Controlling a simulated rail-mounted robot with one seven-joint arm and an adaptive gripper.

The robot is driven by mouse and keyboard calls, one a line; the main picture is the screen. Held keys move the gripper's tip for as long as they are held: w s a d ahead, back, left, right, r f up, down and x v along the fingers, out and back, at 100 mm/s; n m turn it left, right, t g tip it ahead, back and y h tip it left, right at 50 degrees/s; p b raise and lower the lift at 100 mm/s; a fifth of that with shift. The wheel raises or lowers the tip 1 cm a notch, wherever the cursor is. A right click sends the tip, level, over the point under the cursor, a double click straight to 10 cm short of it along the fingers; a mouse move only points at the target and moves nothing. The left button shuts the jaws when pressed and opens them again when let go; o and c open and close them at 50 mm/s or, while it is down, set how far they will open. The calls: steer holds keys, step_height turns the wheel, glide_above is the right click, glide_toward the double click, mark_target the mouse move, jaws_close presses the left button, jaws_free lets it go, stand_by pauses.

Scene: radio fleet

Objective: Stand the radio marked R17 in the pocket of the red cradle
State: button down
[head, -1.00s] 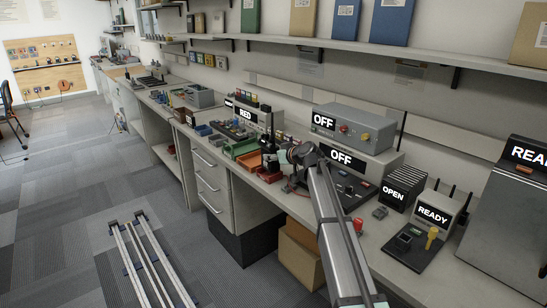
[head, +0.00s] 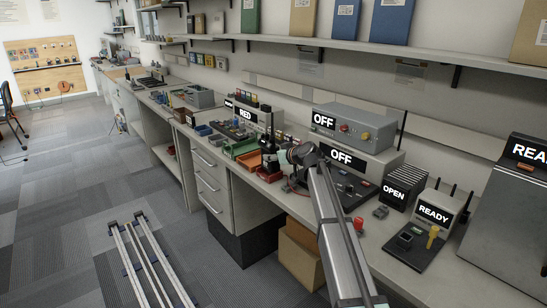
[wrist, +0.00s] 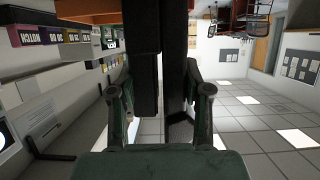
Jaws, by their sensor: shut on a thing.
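A black radio (head: 269,152) with a tall antenna is upright over the sorting area of the bench in the head view. My gripper (head: 283,160) is shut on it from the right. In the wrist view the black radio body (wrist: 142,75) fills the middle between the two fingers (wrist: 160,108). Its R17 marking cannot be read. A small red holder (head: 268,175) is just below the radio, near the bench's front edge; it may be the red cradle. Its pocket is hidden, and I cannot tell whether the radio touches it.
An orange tray (head: 248,160) and a green tray (head: 240,149) stand left of the radio. A grey unit reading RED (head: 246,113) is behind. Grey units reading OFF (head: 354,126) and a charger reading READY (head: 434,212) are to the right. The bench's front edge is close.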

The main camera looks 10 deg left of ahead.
steer(key=shift+r, duration=0.2)
stand_by(0.6)
steer(key=shift+b, duration=1.1)
stand_by(1.2)
steer(key=shift+f+b, duration=1.4)
steer(key=shift+f, duration=0.25)
steer(key=shift+c, duration=2.1)
jaws_free()
steer(key=shift+s, duration=0.1)
steer(key=v, duration=1.2)
steer(key=shift+r, duration=0.1)
steer(key=shift+a, duration=0.15)
